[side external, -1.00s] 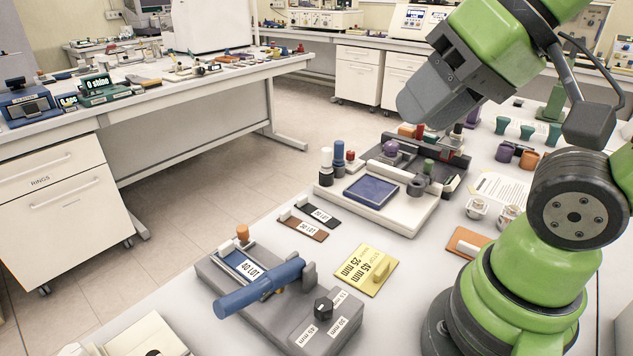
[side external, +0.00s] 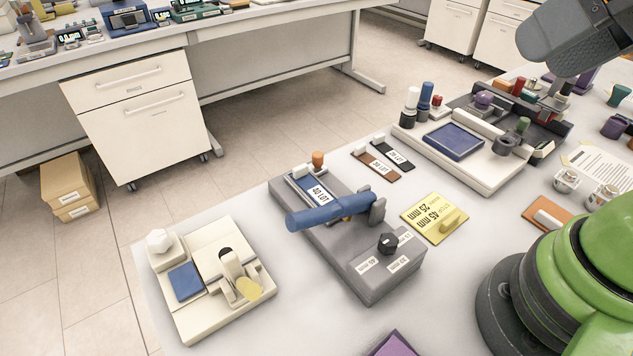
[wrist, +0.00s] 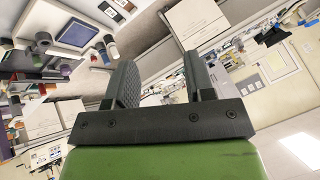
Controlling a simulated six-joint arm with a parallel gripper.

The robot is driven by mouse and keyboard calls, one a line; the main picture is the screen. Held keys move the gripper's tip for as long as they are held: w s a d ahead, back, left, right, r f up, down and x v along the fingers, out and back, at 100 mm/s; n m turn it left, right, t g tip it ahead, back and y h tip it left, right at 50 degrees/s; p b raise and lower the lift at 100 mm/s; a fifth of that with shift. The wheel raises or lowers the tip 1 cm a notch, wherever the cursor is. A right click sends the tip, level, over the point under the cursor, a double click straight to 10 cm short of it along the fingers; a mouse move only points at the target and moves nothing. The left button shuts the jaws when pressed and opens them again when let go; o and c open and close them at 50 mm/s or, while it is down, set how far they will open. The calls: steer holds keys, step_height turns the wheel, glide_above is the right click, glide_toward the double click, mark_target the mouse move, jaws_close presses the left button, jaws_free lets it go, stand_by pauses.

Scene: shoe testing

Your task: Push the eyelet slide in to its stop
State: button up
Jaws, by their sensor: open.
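I cannot tell for sure which part is the eyelet slide; no label in view names it. A dark fixture (side external: 462,104) with a purple knob (side external: 484,98) stands at the back right in the side external view, beside a cream fixture with a blue pad (side external: 455,141). A grey fixture (side external: 375,275) with a blue handle (side external: 328,213) stands in the middle of the bench. My gripper (wrist: 158,65) shows in the wrist view with its two fingers apart and nothing between them. In the side external view, the grey end of my arm is at top right, above the dark fixture's far end.
A cream fixture (side external: 195,321) stands at the front left. A yellow plate (side external: 425,212) lies right of the grey fixture. Brown and black tags (side external: 376,166) lie behind it. White paper (side external: 607,166) and an orange block (side external: 541,215) are at right.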

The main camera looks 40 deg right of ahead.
steer(key=w+r+n+g, duration=0.2)
steer(key=w+n, duration=0.3)
steer(key=w, duration=0.2)
steer(key=n+g+h, duration=0.2)
steer(key=n+g, duration=0.3)
steer(key=n, duration=1)
glide_above(317, 154)
step_height(317, 154, down, 20)
steer(key=shift+s+r, duration=0.15)
step_height(317, 154, down, 9)
steer(key=shift+r, duration=0.1)
steer(key=shift+c, duration=0.4)
